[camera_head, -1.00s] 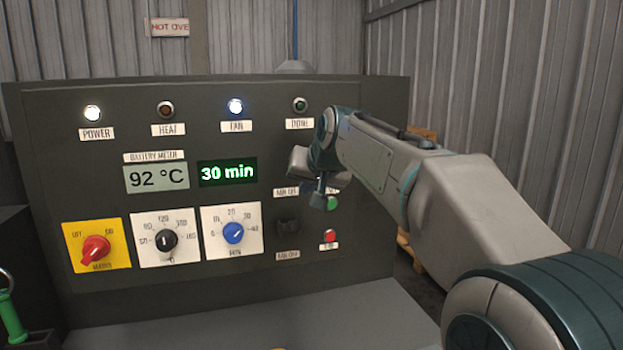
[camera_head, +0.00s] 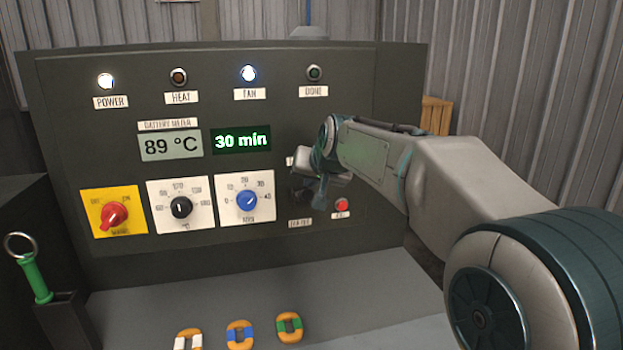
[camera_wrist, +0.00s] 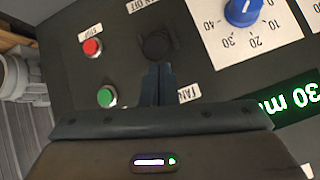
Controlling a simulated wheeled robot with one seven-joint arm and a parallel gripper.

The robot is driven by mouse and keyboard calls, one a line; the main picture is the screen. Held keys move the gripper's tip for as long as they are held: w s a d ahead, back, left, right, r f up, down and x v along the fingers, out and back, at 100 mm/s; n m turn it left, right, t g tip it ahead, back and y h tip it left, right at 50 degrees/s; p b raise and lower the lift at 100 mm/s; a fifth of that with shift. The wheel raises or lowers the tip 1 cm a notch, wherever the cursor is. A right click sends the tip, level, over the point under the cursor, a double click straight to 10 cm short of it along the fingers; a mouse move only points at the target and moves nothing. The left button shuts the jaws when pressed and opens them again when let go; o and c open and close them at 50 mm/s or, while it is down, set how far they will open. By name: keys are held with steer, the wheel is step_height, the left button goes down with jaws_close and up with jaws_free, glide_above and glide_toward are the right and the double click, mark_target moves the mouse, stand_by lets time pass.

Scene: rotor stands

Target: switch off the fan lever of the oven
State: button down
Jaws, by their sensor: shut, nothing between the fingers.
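The fan lever (camera_wrist: 157,42) is a small black lever on the oven's dark panel (camera_head: 300,115), between two fan labels. In the head view my gripper (camera_head: 320,192) mostly covers it. In the wrist view my gripper (camera_wrist: 157,72) is shut and empty, its fingertips overlapping the near edge of the lever's dark base. I cannot tell whether they touch it. The label on the far side of the lever in the wrist view (camera_wrist: 140,4) ends in OFF. The fan lamp (camera_head: 248,73) glows bluish white.
A red button (camera_head: 341,205) and a green button (camera_wrist: 106,96) sit beside the lever. The blue timer knob (camera_head: 246,198), black heat knob (camera_head: 181,207) and red power knob (camera_head: 113,214) are to the left. Coloured rings (camera_head: 240,334) lie on the shelf in front.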

steer(key=shift+f, duration=0.1)
steer(key=shift+s+f+t+b, duration=0.2)
steer(key=shift+t+b, duration=0.1)
steer(key=shift+b, duration=0.85)
